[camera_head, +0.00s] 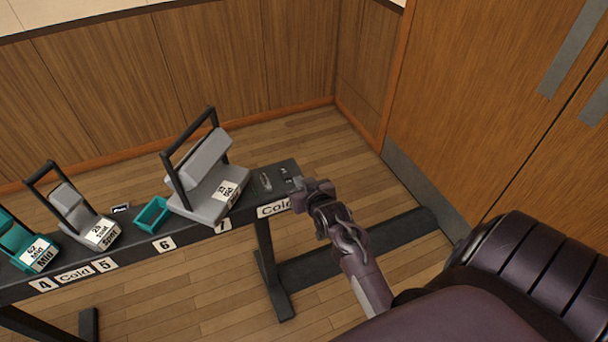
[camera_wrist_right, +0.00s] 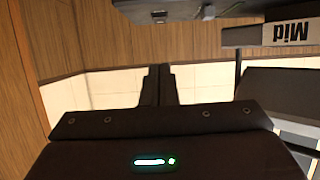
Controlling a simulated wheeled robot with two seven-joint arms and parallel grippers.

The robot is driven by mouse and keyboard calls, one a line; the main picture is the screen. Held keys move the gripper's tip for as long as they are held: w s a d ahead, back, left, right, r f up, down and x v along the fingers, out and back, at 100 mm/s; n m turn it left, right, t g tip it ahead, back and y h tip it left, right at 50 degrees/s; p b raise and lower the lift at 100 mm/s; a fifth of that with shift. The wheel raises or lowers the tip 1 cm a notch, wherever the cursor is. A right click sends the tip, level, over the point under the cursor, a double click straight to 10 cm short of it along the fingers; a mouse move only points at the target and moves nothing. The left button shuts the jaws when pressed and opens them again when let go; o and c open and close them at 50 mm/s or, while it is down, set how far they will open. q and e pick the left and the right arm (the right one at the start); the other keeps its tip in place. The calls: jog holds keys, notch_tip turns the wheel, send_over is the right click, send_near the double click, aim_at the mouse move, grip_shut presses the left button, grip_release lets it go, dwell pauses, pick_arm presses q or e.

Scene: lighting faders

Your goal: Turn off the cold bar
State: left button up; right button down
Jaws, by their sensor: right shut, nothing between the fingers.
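A dark control box (camera_head: 258,172) with small light-coloured faders (camera_head: 266,182) stands at the right end of the long dark bench. A white "Cold" label (camera_head: 272,209) is on the bench front below it. My right gripper (camera_head: 303,195) is shut and empty, close to the right front edge of the box; I cannot tell whether it touches. In the right wrist view its fingers (camera_wrist_right: 158,84) are together, and a dark box with small pale knobs (camera_wrist_right: 207,12) shows at the top. The settings of the faders are too small to read. My left gripper is out of view.
A large grey lamp unit (camera_head: 208,178) stands left of the box. Further left are a teal tray (camera_head: 153,215), a smaller grey unit (camera_head: 76,211) and a teal unit (camera_head: 14,236). Wooden doors (camera_head: 490,90) are at the right. Floor is clear behind the bench.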

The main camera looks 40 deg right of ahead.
jog(key=shift+f+v, duration=0.2)
jog(key=shift+v, duration=0.9)
jog(key=shift+s, duration=0.1)
